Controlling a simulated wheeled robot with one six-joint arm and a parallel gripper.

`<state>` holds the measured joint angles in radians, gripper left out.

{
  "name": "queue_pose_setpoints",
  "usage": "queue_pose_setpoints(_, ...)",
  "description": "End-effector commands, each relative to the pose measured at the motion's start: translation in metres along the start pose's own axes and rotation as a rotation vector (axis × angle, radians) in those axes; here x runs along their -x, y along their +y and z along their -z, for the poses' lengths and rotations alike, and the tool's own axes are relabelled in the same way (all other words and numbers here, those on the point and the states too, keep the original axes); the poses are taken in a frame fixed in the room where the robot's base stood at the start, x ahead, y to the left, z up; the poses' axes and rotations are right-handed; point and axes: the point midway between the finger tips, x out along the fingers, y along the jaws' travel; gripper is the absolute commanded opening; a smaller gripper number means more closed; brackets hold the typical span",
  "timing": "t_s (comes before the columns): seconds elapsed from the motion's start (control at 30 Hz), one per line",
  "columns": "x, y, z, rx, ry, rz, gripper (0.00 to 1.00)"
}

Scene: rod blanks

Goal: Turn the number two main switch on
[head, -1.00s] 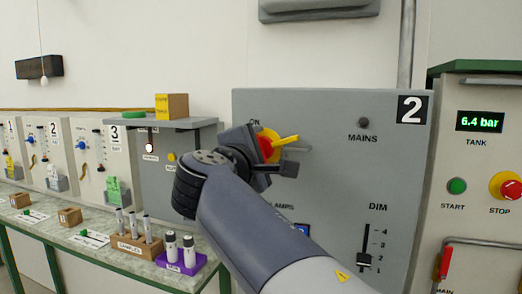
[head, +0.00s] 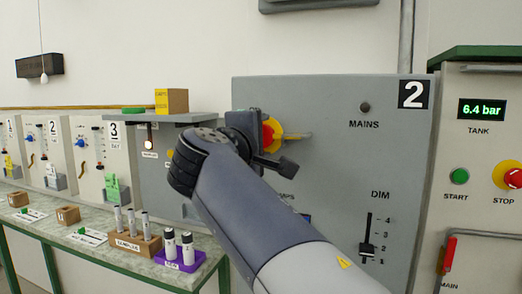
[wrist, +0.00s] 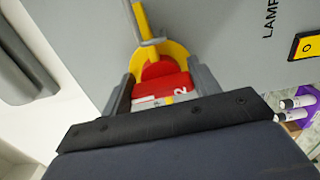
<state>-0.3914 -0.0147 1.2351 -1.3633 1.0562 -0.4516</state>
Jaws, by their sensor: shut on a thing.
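The number two main switch is a red handle (head: 267,135) on a yellow round plate, on the left part of the grey panel (head: 330,180) marked 2. A yellow tab (head: 295,135) sticks out from it to the right, about level. My gripper (head: 264,150) is at the switch, and its body hides part of it and the ON label. In the wrist view the red handle (wrist: 160,86) sits between the two fingers, which are shut on it. The MAINS lamp (head: 365,107) above right looks dark.
A DIM slider (head: 368,248) is at the panel's lower right. A tank cabinet with START (head: 459,176) and STOP (head: 508,178) buttons stands to the right. A bench on the left holds a wooden sample rack (head: 137,246) and a purple rack (head: 183,260).

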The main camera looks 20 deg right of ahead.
Motion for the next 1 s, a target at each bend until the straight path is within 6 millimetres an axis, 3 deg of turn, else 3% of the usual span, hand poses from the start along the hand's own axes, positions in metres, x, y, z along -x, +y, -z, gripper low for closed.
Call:
queue_pose_setpoints(0.43,-0.0004,-0.0014,0.0004,-0.064,-0.001,0.002,0.17)
queue_pose_setpoints(0.47,-0.0004,-0.0014,0.0004,-0.064,-0.001,0.002,0.61)
queue_pose_setpoints(0.7,-0.0003,-0.0009,0.0003,-0.063,0.0,0.001,0.8)
queue_pose_setpoints(1.0,0.0023,-0.0007,0.0005,-0.062,0.001,0.0,0.8)
